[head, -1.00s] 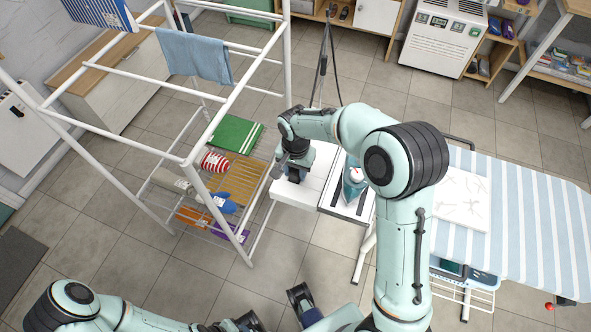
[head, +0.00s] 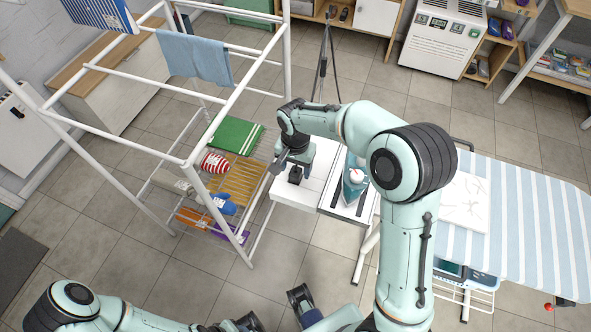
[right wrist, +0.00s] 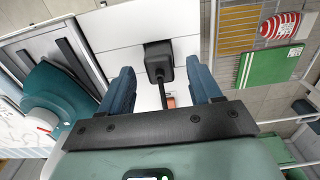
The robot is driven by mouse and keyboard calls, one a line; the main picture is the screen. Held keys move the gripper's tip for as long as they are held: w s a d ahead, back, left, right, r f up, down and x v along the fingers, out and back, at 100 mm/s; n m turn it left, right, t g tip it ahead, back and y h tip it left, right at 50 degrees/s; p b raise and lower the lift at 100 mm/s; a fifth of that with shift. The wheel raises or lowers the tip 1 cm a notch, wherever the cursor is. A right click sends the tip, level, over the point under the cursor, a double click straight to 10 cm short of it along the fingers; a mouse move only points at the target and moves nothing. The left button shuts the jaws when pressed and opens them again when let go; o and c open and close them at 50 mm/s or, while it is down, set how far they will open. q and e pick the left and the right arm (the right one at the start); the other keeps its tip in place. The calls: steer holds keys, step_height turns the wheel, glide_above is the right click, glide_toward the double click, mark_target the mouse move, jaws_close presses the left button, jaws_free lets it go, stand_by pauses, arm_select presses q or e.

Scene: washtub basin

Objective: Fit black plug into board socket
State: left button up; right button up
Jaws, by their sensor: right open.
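The black plug (right wrist: 164,70) with its cord shows in the right wrist view, at a dark square on the white board (right wrist: 125,42). It lies between and beyond the spread fingertips of my right gripper (right wrist: 162,82), with a gap to each finger. My right gripper (head: 296,163) is open and sits over the board (head: 318,165) in the head view. The dark square behind the plug is mostly covered, so I cannot tell how the plug sits in the socket. My left arm runs along the bottom edge in the head view; its gripper's state cannot be made out.
A teal iron (head: 354,184) stands right of the board, beside the striped ironing board (head: 535,215). A white drying rack (head: 190,160) stands close on the left, with a green cloth (head: 236,134) and a striped red item (head: 215,162). Tiled floor is clear below.

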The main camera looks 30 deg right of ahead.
mark_target(295, 171)
step_height(295, 171, up, 10)
steer(key=p, duration=0.1)
steer(key=shift+f, duration=0.25)
stand_by(0.4)
